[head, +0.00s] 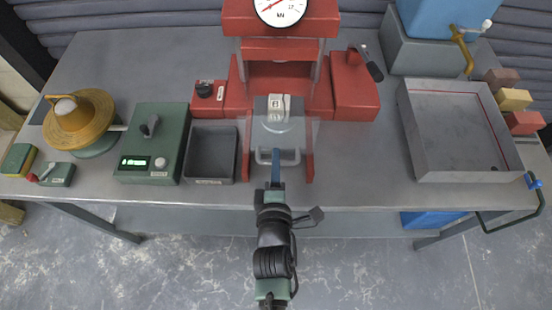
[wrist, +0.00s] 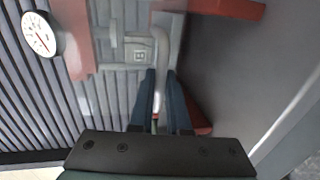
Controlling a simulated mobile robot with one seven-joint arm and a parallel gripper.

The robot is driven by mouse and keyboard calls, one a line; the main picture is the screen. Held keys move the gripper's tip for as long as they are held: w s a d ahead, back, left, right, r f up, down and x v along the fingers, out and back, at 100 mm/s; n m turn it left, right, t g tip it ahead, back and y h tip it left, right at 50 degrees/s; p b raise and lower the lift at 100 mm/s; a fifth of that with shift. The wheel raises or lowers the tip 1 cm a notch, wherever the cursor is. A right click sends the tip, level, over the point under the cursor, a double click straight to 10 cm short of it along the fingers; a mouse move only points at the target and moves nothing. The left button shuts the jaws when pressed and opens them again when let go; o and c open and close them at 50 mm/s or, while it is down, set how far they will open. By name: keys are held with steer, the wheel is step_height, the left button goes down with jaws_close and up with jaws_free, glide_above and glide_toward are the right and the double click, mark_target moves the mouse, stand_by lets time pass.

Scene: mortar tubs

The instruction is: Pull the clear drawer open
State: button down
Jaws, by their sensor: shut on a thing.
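The clear drawer (head: 258,138) is a see-through panel at the front of the red press (head: 282,50), between its red front legs. A pale bar handle (head: 264,157) is on its front, and it also shows in the wrist view (wrist: 161,45). My gripper (head: 275,156) reaches in from the table's front edge, and its blue fingers (wrist: 161,80) are shut on the handle, one on each side of it. A grey block with a white label (head: 279,107) shows behind the panel. How far the drawer stands out is hard to tell.
Left are a green control box (head: 155,140), an open grey bin (head: 211,152) and a yellow cone on a round plate (head: 78,110). Right are a large shallow metal tray (head: 463,175) and a blue tank (head: 440,18) with a tap. The floor in front is clear.

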steer(key=c, duration=1.2)
jaws_free()
steer(key=shift+o, duration=0.2)
steer(key=b+v, duration=0.1)
steer(key=v, duration=1.2)
steer(key=shift+b, duration=0.3)
